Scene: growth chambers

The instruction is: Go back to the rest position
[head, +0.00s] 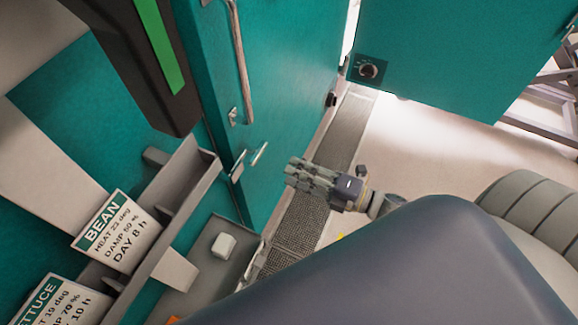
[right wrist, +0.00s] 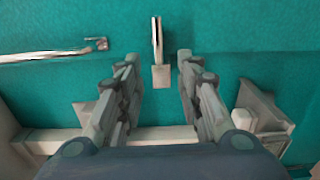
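My right gripper (head: 293,173) is in the middle of the head view, in front of a teal door (head: 285,70) and above a floor grate. In the right wrist view my right gripper (right wrist: 157,62) is open, its two fingers well apart with nothing held between them. A small metal latch handle (right wrist: 161,76) on the teal surface shows beyond the fingertips, in the gap between them. I cannot tell whether the fingers touch anything. My left gripper does not show.
A grey rack (head: 190,160) with a bean sign (head: 117,230) and a lettuce sign (head: 52,303) stands at left. A tray (head: 195,275) with a white block (head: 223,245) is lower. Pale floor (head: 430,150) lies open at right.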

